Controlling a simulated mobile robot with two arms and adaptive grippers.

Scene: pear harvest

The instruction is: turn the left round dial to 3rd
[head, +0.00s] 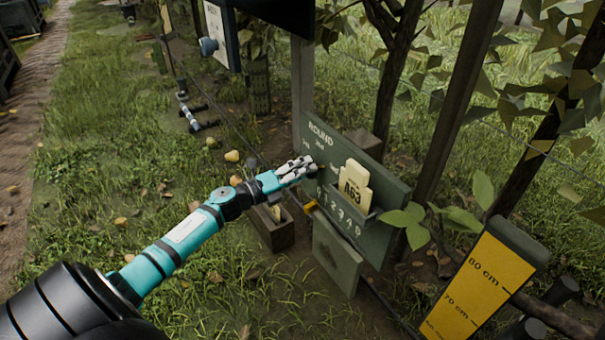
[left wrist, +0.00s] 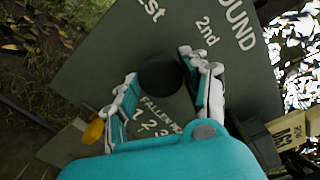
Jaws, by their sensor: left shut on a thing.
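The round dial (left wrist: 160,74) is a black knob on the green board (head: 375,226) headed ROUND. In the left wrist view it sits between the two fingers of my left gripper (left wrist: 159,64), which is shut on it. The label 1st is up and left of the knob, and 2nd is up and right. No pointer mark shows on the knob, so its setting cannot be told. In the head view my left gripper (head: 308,164) reaches the board's upper left and hides the dial. My right gripper is not in view.
An orange slider (head: 310,206) sits at the board's lower left near a row of numbers. Cream cards (head: 354,184) stand in a pocket on the board. A wooden box (head: 272,230) is below my left arm. A yellow height gauge (head: 482,285) leans at right.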

